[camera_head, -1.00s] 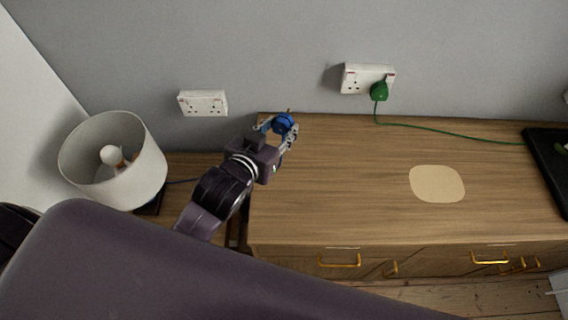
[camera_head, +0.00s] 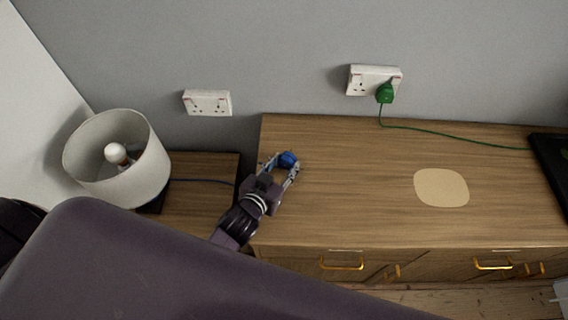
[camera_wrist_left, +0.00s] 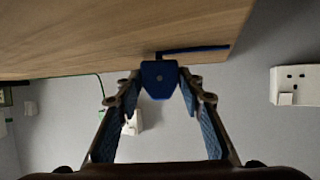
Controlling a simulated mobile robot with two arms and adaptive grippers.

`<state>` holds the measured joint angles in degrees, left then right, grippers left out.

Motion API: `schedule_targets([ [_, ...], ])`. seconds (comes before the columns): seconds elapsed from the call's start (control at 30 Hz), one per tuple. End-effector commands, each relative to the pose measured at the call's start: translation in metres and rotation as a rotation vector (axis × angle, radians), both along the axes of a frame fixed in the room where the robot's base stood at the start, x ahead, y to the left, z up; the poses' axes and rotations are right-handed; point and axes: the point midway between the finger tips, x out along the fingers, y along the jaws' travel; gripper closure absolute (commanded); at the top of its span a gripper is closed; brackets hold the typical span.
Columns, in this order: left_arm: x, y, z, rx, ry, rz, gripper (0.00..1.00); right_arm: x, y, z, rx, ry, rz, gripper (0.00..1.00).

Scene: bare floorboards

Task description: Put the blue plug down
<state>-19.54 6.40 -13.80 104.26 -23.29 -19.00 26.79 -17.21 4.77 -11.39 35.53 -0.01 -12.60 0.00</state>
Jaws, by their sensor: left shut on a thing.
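The blue plug (camera_head: 288,159) is held at the fingertips of my left gripper (camera_head: 280,163), above the left part of the wooden cabinet top (camera_head: 350,195). In the left wrist view the blue plug (camera_wrist_left: 159,78) sits between the two fingertips of my left gripper (camera_wrist_left: 160,88), close to the wooden surface. A blue cord (camera_wrist_left: 195,49) shows beside the plug there. I cannot tell whether the plug touches the wood. A pale rounded patch (camera_head: 441,187) lies on the cabinet top to the right. My right gripper is not in view.
A green plug (camera_head: 385,93) sits in the right wall socket (camera_head: 362,79), its green cord running along the cabinet's back. The left wall socket (camera_head: 207,102) is empty. A lamp (camera_head: 118,160) stands at the left. A dark object (camera_head: 552,165) lies at the right end.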

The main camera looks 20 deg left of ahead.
Motion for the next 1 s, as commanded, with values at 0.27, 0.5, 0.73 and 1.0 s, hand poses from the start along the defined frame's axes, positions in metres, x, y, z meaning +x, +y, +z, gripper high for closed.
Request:
schedule_targets([
  [0.27, 0.000, 0.000, -0.002, 0.000, -0.001, 0.001, 0.99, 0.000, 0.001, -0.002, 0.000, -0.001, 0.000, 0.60],
  [0.5, 0.000, 0.000, -0.010, 0.000, 0.001, 0.001, 0.99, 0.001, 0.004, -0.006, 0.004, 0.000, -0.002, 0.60],
  [0.73, 0.000, 0.001, -0.010, 0.000, 0.001, 0.001, 0.47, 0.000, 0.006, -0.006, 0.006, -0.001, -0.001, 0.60],
  [1.0, 0.000, 0.000, -0.009, 0.000, 0.000, 0.001, 0.47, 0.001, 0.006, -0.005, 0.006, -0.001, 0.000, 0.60],
])
